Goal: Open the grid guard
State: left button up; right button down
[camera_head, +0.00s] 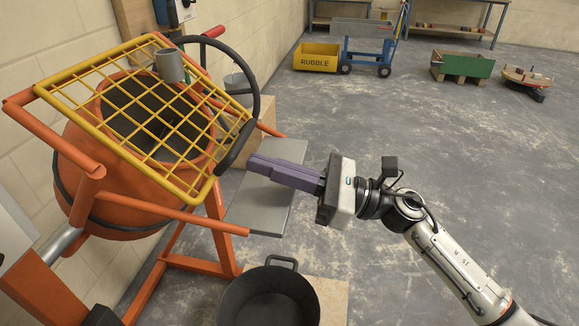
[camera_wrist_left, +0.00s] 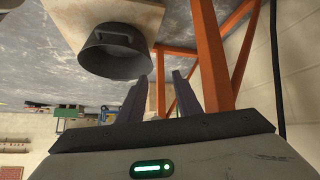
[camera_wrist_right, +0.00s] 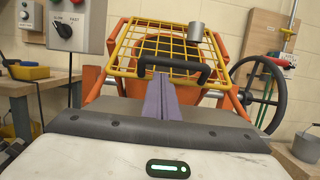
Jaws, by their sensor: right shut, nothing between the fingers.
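The yellow grid guard (camera_head: 190,190) lies tilted over the mouth of the orange mixer drum (camera_head: 75,170). It also shows in the right wrist view (camera_wrist_right: 113,56). Its black handle (camera_head: 236,148) is on the edge nearest my right gripper (camera_head: 252,163). That gripper is shut and empty, its fingertips just beside the handle; I cannot tell whether they touch. In the right wrist view the handle (camera_wrist_right: 172,66) is straight ahead of the fingertips. A grey metal cup (camera_head: 169,66) stands on the grid. My left gripper (camera_wrist_left: 160,88) shows only in its own wrist view, open and empty.
A black tub (camera_head: 268,300) stands on a board below the mixer. A grey plate (camera_head: 262,205) is behind my right fingers. A black handwheel (camera_head: 256,75) is beyond the grid. A control box (camera_wrist_right: 75,22) is at left.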

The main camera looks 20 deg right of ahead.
jog(key=shift+x, duration=1.55)
